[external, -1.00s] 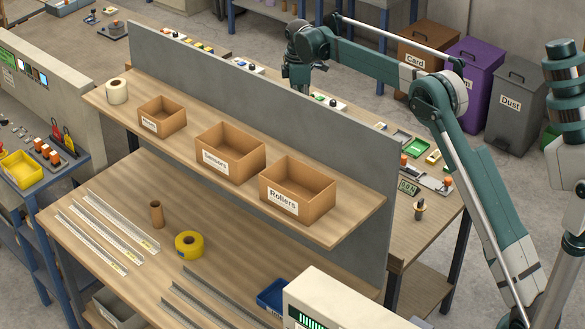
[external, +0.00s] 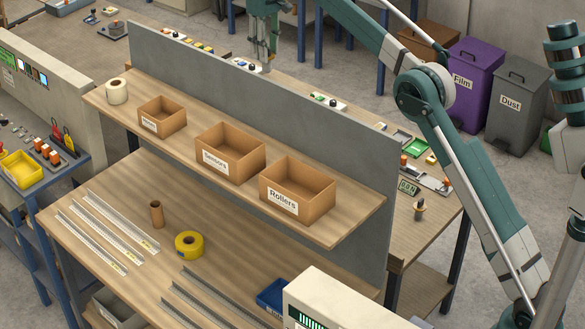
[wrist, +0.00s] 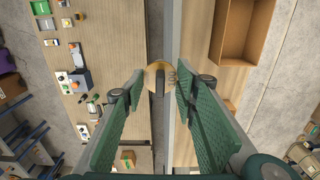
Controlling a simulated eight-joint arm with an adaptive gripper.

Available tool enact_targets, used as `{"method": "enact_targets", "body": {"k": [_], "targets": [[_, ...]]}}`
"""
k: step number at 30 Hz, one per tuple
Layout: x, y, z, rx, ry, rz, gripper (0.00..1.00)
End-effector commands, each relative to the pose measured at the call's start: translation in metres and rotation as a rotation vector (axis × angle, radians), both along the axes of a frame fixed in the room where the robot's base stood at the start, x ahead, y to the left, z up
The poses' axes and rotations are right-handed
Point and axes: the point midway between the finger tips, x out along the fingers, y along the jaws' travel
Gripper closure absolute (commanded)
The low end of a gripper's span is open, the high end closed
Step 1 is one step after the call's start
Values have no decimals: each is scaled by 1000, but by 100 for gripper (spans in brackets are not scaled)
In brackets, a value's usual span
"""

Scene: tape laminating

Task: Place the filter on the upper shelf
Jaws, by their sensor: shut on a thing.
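My gripper (external: 262,60) hangs at the top of the external view, above the far bench and just behind the grey upright panel. In the wrist view its dark green fingers (wrist: 158,88) are shut on a round tan-yellow thing with small dark marking, taken to be the filter (wrist: 152,76). The filter cannot be made out in the external view. The upper shelf (external: 348,218) is the wooden board on the near side of the panel. It also shows right of the panel in the wrist view (wrist: 194,45).
The grey panel (external: 330,140) rises between the far bench and the shelf. Open boxes marked Rollers (external: 298,190) and Sensors (external: 230,155), a smaller box (external: 162,117) and a white roll (external: 117,91) stand on the shelf. The shelf's right end is clear.

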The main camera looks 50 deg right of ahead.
Motion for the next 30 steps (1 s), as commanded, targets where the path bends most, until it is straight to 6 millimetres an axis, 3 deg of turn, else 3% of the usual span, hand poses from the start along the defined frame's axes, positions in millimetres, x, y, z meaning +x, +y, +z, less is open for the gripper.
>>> {"method": "enact_targets", "body": {"k": [3,10,22,30], "targets": [[2,25,10,0,0,-46,83],[21,70,-4,0,0,-60,83],[57,165,-52,0,0,-36,83],[73,206,-86,0,0,8,83]]}}
